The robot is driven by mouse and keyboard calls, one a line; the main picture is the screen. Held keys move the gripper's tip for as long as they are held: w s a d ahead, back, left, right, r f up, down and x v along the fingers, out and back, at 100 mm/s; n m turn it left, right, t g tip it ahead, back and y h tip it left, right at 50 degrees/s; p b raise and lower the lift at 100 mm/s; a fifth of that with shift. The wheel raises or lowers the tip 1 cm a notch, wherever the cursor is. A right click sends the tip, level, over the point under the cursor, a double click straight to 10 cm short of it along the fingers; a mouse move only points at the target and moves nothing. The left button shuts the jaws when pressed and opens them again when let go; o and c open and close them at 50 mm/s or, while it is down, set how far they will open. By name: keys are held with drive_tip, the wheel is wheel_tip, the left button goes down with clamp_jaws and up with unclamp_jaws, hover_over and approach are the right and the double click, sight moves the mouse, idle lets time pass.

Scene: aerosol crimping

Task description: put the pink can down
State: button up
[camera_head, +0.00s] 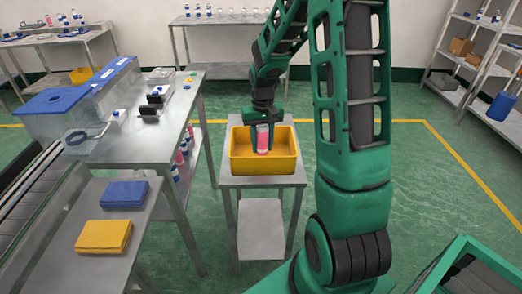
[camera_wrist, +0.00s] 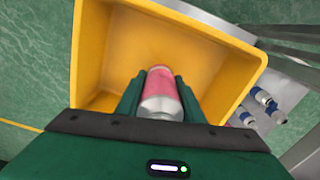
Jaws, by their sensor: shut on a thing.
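The pink can (camera_head: 263,137) is upright inside the yellow bin (camera_head: 262,178) in the head view. My gripper (camera_head: 263,123) comes down from above and is shut on the can. In the wrist view the pink can (camera_wrist: 161,88) sits between the two fingers of my gripper (camera_wrist: 160,100), with the open yellow bin (camera_wrist: 215,50) around and below it. Whether the can's base touches the bin floor cannot be told. No other can shows inside the visible part of the bin.
The bin stands on a small metal stand (camera_head: 262,231). A long metal workbench (camera_head: 150,140) is at the left, with blue cloths (camera_head: 125,194) and yellow cloths (camera_head: 104,236) on a lower table. Green floor is open at the right.

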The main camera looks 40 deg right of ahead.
drive_tip(key=shift+f, duration=1.4)
drive_tip(key=o, duration=1.1)
drive_tip(key=shift+f, duration=0.1)
drive_tip(key=shift+c, duration=0.2)
